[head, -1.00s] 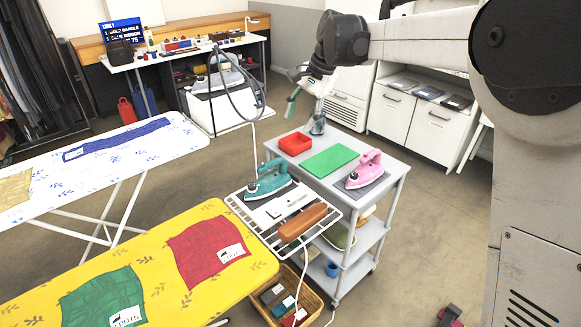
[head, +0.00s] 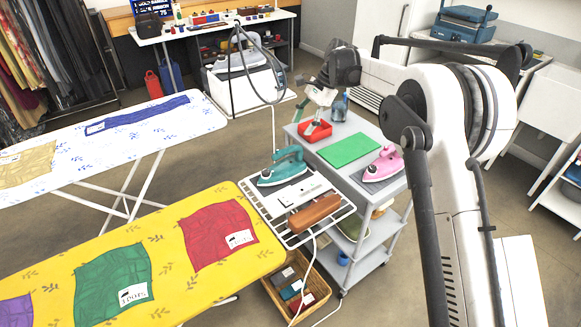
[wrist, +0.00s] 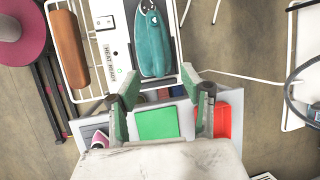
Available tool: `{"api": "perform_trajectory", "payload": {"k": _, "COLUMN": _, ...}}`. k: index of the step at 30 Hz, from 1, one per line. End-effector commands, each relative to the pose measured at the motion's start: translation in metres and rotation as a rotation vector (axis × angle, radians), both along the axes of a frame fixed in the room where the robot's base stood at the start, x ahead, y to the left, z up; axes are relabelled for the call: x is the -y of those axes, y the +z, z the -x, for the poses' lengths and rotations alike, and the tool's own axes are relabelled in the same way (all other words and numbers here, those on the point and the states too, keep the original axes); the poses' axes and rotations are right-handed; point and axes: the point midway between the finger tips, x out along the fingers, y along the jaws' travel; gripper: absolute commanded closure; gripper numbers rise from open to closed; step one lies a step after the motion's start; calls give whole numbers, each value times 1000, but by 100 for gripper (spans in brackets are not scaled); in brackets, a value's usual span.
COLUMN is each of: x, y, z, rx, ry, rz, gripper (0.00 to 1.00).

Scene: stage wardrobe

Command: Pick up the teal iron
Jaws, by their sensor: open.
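The teal iron (head: 283,168) stands on the white wire rack at the near left end of the grey cart, its handle on top. It also shows in the wrist view (wrist: 153,45), just beyond my fingertips and roughly in line with the gap between them. My gripper (head: 310,108) is open and empty in the head view, above the far end of the cart near the red tray. In the wrist view, my gripper (wrist: 162,74) has its two green fingers spread wide apart. Nothing hides the iron.
A brown wooden block (head: 314,213) and a white control box (head: 300,191) share the rack. A pink iron (head: 383,165), a green mat (head: 349,149) and a red tray (head: 315,131) sit on the cart. A yellow ironing board (head: 150,255) stands close at the left.

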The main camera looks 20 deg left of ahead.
Motion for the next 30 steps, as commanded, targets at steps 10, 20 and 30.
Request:
{"api": "perform_trajectory", "payload": {"k": 10, "x": -20, "y": -47, "z": 11, "rx": 2, "ry": 1, "rz": -1, "gripper": 58}}
{"api": "perform_trajectory", "payload": {"k": 20, "x": -25, "y": -66, "z": 16, "rx": 2, "ry": 0, "rz": 0, "gripper": 58}}
{"api": "perform_trajectory", "payload": {"k": 30, "x": -37, "y": -100, "z": 24, "rx": 1, "ry": 2, "rz": 0, "gripper": 58}}
